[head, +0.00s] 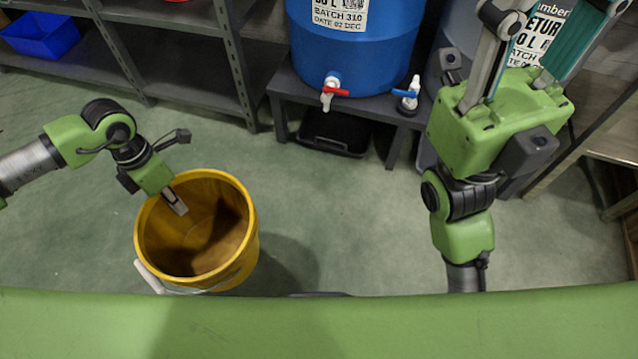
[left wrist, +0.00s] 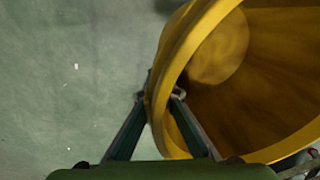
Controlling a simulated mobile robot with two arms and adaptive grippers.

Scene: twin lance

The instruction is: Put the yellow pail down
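The yellow pail (head: 247,240) hangs or stands upright below my left arm, at lower left in the head view. It looks empty, and its white handle grip (head: 150,277) hangs at its near left side. It also fills the right of the left wrist view (left wrist: 185,60). My left gripper (head: 177,203) is shut on the pail's rim, one finger outside the wall and one inside. Whether the pail's base touches the floor is hidden. My right gripper (head: 553,22) is raised at the right, its fingers apart and empty, with the tips near or beyond the top edge.
A blue drum (head: 352,50) with a red-handled tap stands on a low dark bench (head: 290,88). A black tray (head: 334,132) lies beneath it. Grey shelves (head: 175,70) with a blue bin (head: 40,36) stand at the back left. The green floor (head: 345,220) between my arms is clear.

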